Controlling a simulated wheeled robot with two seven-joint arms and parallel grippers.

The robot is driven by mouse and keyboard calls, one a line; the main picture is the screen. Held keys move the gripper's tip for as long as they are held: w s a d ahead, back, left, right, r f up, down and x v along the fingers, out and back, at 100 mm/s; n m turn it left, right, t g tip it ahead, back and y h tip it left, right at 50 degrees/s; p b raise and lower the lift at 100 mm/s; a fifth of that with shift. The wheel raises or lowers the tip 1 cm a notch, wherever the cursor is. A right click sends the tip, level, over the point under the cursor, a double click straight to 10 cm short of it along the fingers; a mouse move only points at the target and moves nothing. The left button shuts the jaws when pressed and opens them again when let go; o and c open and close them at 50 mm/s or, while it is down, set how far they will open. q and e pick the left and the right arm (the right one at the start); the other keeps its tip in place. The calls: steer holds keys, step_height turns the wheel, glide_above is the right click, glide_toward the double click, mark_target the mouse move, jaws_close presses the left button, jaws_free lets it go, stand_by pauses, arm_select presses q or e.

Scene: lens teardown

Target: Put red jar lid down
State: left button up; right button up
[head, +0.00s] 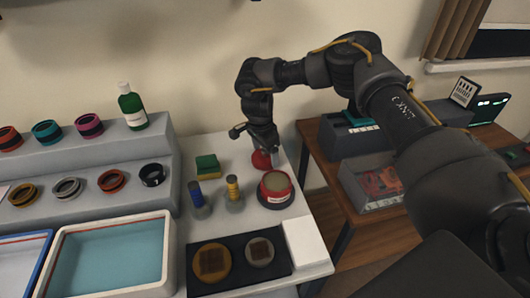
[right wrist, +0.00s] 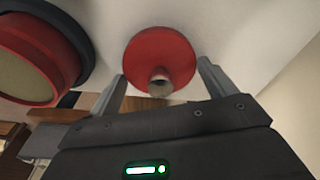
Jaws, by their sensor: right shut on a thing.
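The red jar lid (head: 261,161) is at the back right of the white table, behind the open jar. In the right wrist view the round red lid (right wrist: 160,48) shows its small knob toward me, between my fingers. My right gripper (head: 263,152) is shut on the lid from above; its fingers (right wrist: 162,78) lie on either side. The lid is at or very near the table top; I cannot tell whether it touches. The red jar (head: 275,196) stands open with a pale filling, apart from the lid. My left gripper is not in view.
A green and yellow sponge (head: 208,167) and two small posts with blue (head: 197,195) and yellow (head: 233,188) rings stand left of the jar. A white block (head: 305,246) and a dark mat (head: 240,283) lie in front. The table's right edge is close to the lid.

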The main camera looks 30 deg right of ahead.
mark_target(262, 151)
steer(key=o, duration=0.5)
steer(key=shift+f, duration=0.2)
steer(key=shift+o, duration=1.8)
steer(key=shift+r, duration=0.65)
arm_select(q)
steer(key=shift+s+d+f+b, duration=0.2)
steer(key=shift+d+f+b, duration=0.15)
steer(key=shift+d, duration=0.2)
arm_select(e)
step_height(262, 151, up, 11)
steer(key=a, duration=0.1)
steer(key=shift+s, duration=0.15)
steer(key=shift+a+f, duration=0.1)
